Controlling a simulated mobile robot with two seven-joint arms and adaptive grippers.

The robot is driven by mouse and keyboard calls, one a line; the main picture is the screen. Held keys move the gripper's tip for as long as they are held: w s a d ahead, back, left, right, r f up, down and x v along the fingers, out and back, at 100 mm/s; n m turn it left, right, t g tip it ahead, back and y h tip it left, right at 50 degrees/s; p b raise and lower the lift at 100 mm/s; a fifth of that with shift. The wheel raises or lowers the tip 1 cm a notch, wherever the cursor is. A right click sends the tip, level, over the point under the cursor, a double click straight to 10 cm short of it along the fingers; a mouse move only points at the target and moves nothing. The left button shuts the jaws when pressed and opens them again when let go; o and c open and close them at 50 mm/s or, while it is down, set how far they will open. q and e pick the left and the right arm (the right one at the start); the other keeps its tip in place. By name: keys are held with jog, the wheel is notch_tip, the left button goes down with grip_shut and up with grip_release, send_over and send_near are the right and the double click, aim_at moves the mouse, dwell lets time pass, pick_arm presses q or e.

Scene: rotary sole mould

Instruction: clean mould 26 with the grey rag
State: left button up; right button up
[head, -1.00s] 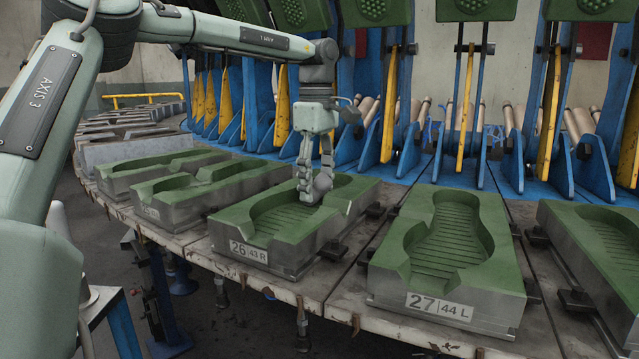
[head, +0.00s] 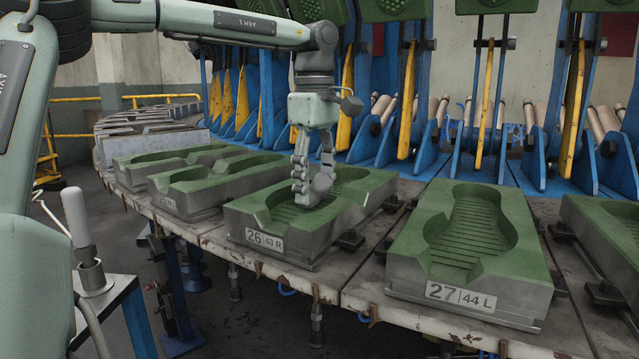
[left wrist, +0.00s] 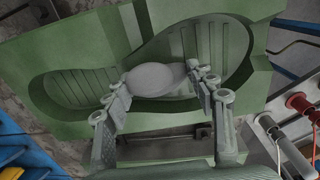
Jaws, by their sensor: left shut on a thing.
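Mould 26 (head: 262,218) is a green sole mould on a grey metal block, labelled 26 | 43 R, on the ring table. My left gripper (head: 314,190) points down into its sole-shaped hollow. It is shut on the grey rag (head: 321,187), a rounded wad that sits low in the hollow and seems to touch its ribbed floor. The left wrist view shows the rag (left wrist: 155,79) between the two fingers, over the mould's green hollow (left wrist: 75,85). My right gripper is not in view.
Mould 27 (head: 460,292), labelled 44 L, stands to the right, and other green moulds stand to the left. Blue brackets with yellow bars (head: 488,90) and raised green lids rise behind. A white-handled tool (head: 77,219) stands in a holder at the lower left.

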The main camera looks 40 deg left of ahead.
pick_arm(q)
jog(key=shift+f, duration=0.1)
jog(key=shift+s+d+f, duration=0.1)
jog(key=shift+s+d, duration=0.05)
jog(key=shift+s, duration=0.4)
jog(key=shift+s+d+b, duration=0.3)
jog(key=shift+s, duration=0.6)
jog(key=shift+s+d+b, duration=0.3)
jog(key=shift+s, duration=0.55)
jog(key=shift+s+d+b, duration=0.3)
jog(key=shift+s, duration=0.6)
notch_tip(320, 180, up, 9)
jog(key=p, duration=0.8)
jog(key=shift+r, duration=0.2)
jog(key=shift+w, duration=0.1)
